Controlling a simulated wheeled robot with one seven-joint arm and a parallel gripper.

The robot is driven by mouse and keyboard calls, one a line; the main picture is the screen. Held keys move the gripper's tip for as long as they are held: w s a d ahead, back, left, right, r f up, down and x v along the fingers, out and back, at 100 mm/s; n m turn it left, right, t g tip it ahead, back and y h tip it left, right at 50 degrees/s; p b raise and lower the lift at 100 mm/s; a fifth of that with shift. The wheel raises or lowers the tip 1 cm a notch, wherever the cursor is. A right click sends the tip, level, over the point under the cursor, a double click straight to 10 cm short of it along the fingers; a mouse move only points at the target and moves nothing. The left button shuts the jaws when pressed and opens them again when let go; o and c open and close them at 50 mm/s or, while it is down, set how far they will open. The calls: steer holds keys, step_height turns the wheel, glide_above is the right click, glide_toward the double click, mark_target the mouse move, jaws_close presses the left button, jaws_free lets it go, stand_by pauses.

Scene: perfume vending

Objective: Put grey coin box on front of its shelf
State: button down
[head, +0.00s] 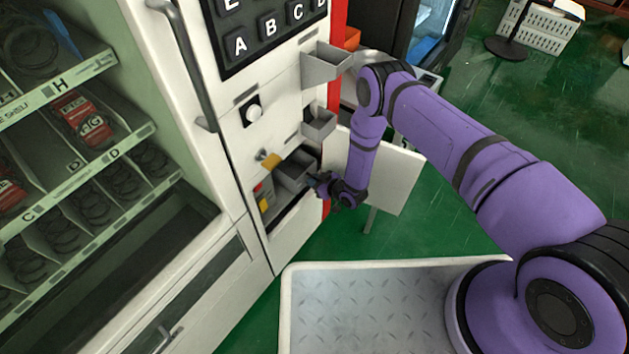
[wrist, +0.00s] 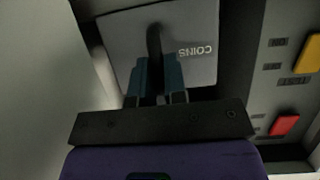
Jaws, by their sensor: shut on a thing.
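The grey coin box (head: 293,172) sits in the low open compartment (head: 283,213) of the white machine. In the wrist view the grey box (wrist: 200,70) shows its COINS lettering and a dark handle (wrist: 154,40). My gripper (head: 318,183) is at the front of the box, in front of the compartment. In the wrist view my gripper (wrist: 158,78) has its blue-green fingers shut on the handle. The shelf under the box is mostly hidden, so I cannot tell how far in the box rests.
An open white door panel (head: 397,178) stands just right of my gripper. Yellow (wrist: 308,54) and red (wrist: 284,124) switches sit beside the box. Grey bins (head: 326,64) stick out above the compartment. A light tray (head: 365,308) is at the bottom.

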steer(key=c, duration=1.2)
jaws_free()
steer(key=shift+f, duration=0.1)
steer(key=shift+o, duration=0.2)
steer(key=v, duration=1.2)
